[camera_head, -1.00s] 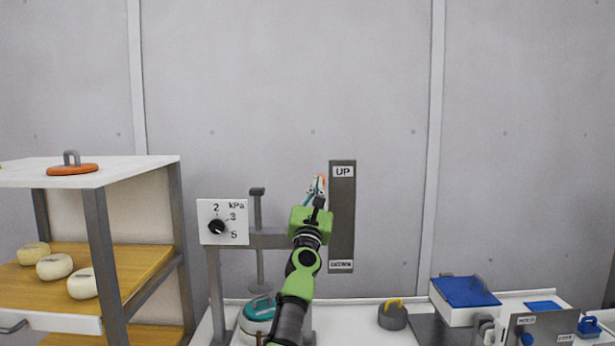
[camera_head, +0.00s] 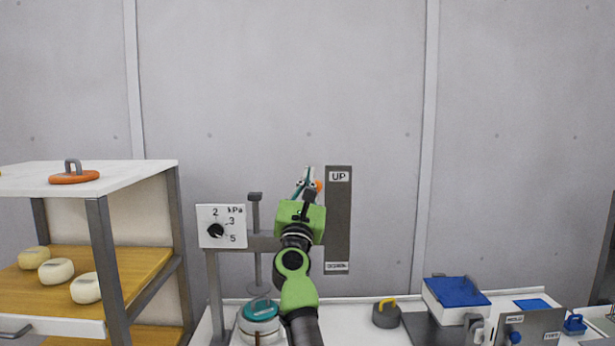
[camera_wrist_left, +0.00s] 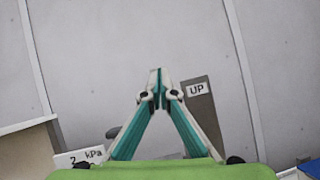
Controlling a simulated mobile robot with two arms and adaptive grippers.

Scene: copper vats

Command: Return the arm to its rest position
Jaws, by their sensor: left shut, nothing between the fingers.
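My left gripper (camera_head: 308,176) is raised in front of the press, just left of the grey UP/DOWN plate (camera_head: 338,225). Its teal fingers come together at the tips in the left wrist view (camera_wrist_left: 160,78), with nothing between them. An orange thing (camera_head: 318,186), probably the lever's knob, shows partly behind the gripper in the head view. The green and black arm rises from the bottom middle and hides part of the press. My right gripper is in neither view.
A kPa dial panel (camera_head: 221,226) stands left of the arm. A teal-lidded mould (camera_head: 261,310) sits below the press. A shelf rack (camera_head: 102,250) with cheeses stands at left. A dark weight with a yellow handle (camera_head: 386,315) and a blue-topped box (camera_head: 456,292) are on the counter at right.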

